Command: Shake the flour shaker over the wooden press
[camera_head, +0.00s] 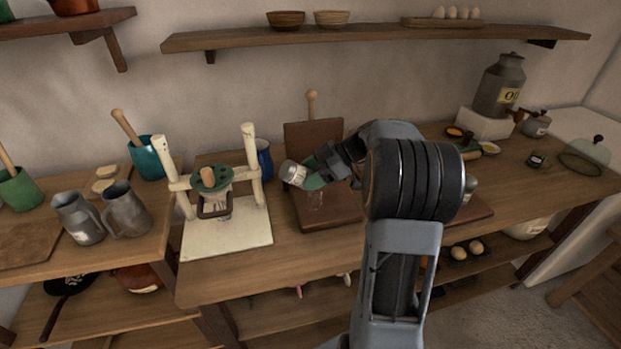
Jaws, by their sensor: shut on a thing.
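The flour shaker (293,173) is a small pale canister with a grey top. My gripper (312,178) is shut on it and holds it tilted onto its side, its end pointing left. The wooden press (330,214) is dark brown, with its flat lower plate on the counter and its upper board (312,134) standing open behind. A light handle (311,101) sticks up at the back. The shaker is above the left part of the lower plate. A faint pale streak, perhaps falling flour, shows below it. My arm hides the right part of the press.
A cream post stand (228,240) with a green-topped part stands left of the press, a blue cup (264,160) behind it. Grey jugs (126,209) and a teal crock (148,158) are farther left. A grey oil can (500,88) and small dishes are at right.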

